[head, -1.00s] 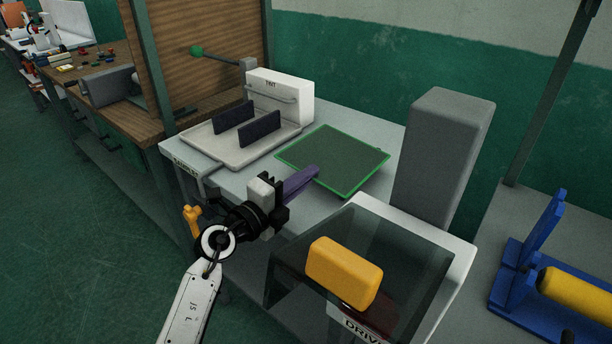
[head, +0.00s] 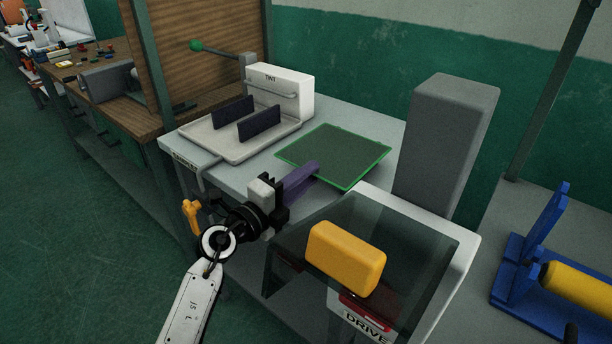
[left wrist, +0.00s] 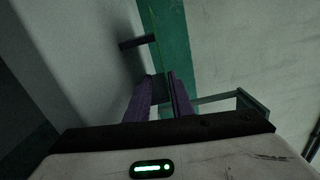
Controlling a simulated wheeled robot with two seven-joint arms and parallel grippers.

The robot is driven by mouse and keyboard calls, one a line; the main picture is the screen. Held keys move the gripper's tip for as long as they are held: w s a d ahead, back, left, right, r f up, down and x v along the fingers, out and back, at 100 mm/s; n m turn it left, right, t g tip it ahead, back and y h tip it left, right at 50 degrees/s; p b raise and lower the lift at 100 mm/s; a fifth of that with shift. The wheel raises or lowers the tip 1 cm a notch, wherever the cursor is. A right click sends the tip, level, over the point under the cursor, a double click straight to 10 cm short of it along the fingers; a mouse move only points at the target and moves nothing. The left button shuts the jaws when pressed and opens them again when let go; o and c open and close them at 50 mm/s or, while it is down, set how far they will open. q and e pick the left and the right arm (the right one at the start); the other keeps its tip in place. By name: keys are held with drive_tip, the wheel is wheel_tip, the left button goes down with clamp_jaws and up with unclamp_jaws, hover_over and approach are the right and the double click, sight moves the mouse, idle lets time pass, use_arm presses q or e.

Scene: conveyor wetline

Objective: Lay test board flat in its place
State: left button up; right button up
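The test board (head: 335,155) is a dark square panel with a green rim, roughly level above the grey bench right of the tray. Its thin green edge shows almost edge-on in the left wrist view (left wrist: 156,35). My left gripper (head: 312,170) has purple fingers at the board's near-left edge. In the left wrist view the fingers (left wrist: 162,90) stand on either side of the board, closed on it. The white tester (head: 281,92), marked TINT, has a pale tray (head: 205,146) with two dark upright blocks (head: 245,117). My right gripper is not visible.
A grey column (head: 445,140) stands right of the board. A tinted cover with a yellow block (head: 345,258) is at the front right. A lever with a green knob (head: 196,45) reaches left behind the tray. A blue stand (head: 540,265) is far right.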

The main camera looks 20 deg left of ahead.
use_arm(q)
drive_tip(key=shift+s+f, duration=0.15)
drive_tip(key=shift+f, duration=0.15)
drive_tip(key=shift+s+a, duration=0.1)
drive_tip(key=shift+s, duration=0.15)
drive_tip(key=shift+p+v, duration=0.9)
drive_tip(key=shift+v, duration=1.5)
drive_tip(key=o, duration=0.6)
drive_tip(key=shift+r, duration=0.1)
drive_tip(key=shift+c, duration=0.2)
drive_tip(key=shift+s+a, duration=0.2)
drive_tip(key=shift+s, duration=0.3)
drive_tip(key=v, duration=0.9)
drive_tip(key=shift+b, duration=0.45)
